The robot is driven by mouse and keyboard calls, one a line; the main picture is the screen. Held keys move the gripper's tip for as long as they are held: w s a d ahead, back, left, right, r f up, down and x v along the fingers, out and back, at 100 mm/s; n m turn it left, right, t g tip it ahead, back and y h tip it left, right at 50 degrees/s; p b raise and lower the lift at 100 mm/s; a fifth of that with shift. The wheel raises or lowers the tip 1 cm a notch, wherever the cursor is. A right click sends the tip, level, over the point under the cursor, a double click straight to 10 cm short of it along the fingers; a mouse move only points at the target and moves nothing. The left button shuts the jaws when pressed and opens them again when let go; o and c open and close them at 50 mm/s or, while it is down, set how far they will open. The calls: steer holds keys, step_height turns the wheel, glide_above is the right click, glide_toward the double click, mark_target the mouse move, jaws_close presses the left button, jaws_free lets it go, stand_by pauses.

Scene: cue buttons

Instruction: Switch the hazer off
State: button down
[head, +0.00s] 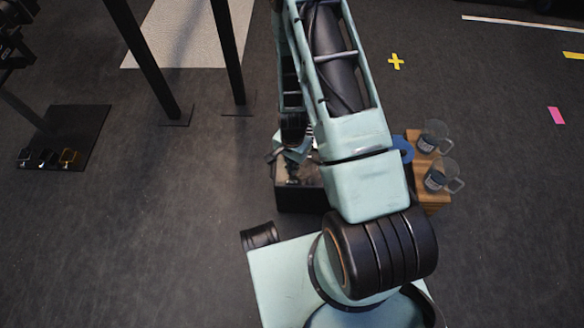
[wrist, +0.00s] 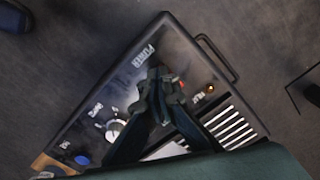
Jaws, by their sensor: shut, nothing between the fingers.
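The hazer appears to be a dark box (head: 299,199) below my arm in the head view. In the wrist view its dark top panel (wrist: 125,82) fills the middle, turned at an angle. The panel has a POWER label (wrist: 143,55), a small lit amber lamp (wrist: 210,88), a pale round knob (wrist: 114,129) and pale vent slats (wrist: 232,127). My gripper (wrist: 161,78) is shut and empty over the panel, with its fingertips beside the POWER label. The fingers hide whatever control lies beneath them. Whether they touch the panel I cannot tell.
A wooden stand (head: 431,198) with two clear mugs (head: 434,137) (head: 441,175) stands right of the box, beside a partly hidden blue round thing (head: 403,149). A black handle (wrist: 218,58) edges the box. Black posts (head: 228,55) rise behind left.

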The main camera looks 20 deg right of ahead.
steer(key=shift+f, duration=0.15)
steer(key=shift+r+p, duration=2.5)
steer(key=shift+r, duration=1.05)
